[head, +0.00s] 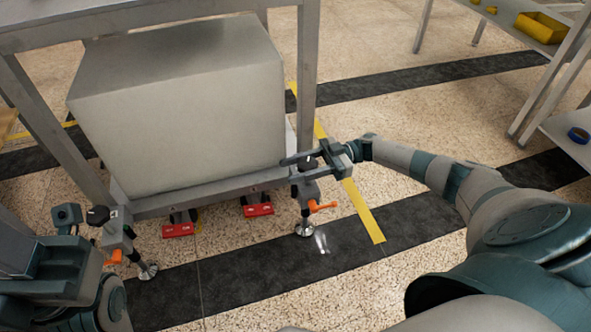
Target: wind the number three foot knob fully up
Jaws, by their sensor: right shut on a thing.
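A dark foot knob (311,165) sits on top of the right-hand levelling foot of the grey gantry frame. My right gripper (309,160) reaches in from the right and is shut on this knob, its fingers hiding part of it. Below are an orange lever (322,206) and a round metal foot pad (305,230) at the floor. I cannot read a number here. A second black knob (97,215) tops the left-hand foot, with its pad (148,271) below. My left arm is at the lower left; its fingers cannot be made out.
A large grey box (180,110) fills the frame behind the crossbar (215,190). A yellow floor strip (362,212) runs beside the right foot. A bench with a yellow bin (541,27) and blue tape roll (578,135) stands right.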

